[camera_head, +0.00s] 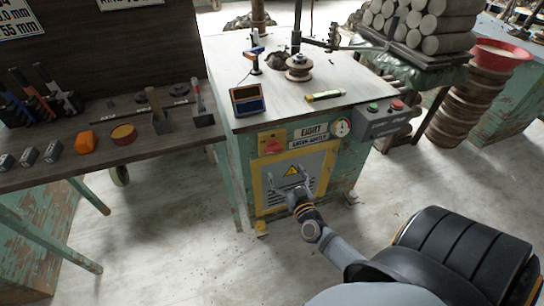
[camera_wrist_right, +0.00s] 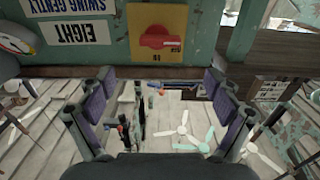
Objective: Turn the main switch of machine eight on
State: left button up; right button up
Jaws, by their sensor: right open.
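Machine eight is the worn green cabinet (camera_head: 240,165) with an "EIGHT" label (camera_head: 314,131); the label shows upside down in the right wrist view (camera_wrist_right: 86,32). Its main switch is a red knob (camera_head: 273,144) on a yellow plate left of the label. In the right wrist view the red knob (camera_wrist_right: 158,41) sits on its yellow plate (camera_wrist_right: 155,18), its handle lying sideways; the small markings are hard to read. My right gripper (camera_head: 288,178) is open and empty, below the switch before the yellow-framed warning panel. In its wrist view the open fingers (camera_wrist_right: 158,88) are apart from the knob.
A control box (camera_head: 388,120) with green and red buttons is at the cabinet's right, beside a round gauge (camera_head: 342,128). A tool bench (camera_head: 80,165) stands left. The floor in front is clear.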

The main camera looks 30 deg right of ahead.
aim_at(275, 151)
jog(key=b+x, duration=0.1)
jog(key=x, duration=0.8)
jog(key=shift+w+f+b, duration=0.1)
jog(key=shift+w+b, duration=0.1)
jog(key=shift+b, duration=0.1)
pick_arm(q)
jog(key=w, duration=0.3)
jog(key=shift+f, duration=0.1)
pick_arm(e)
jog(key=shift+w+d, duration=0.1)
jog(key=shift+w, duration=0.25)
jog(key=c, duration=1.2)
jog(key=shift+o, duration=0.2)
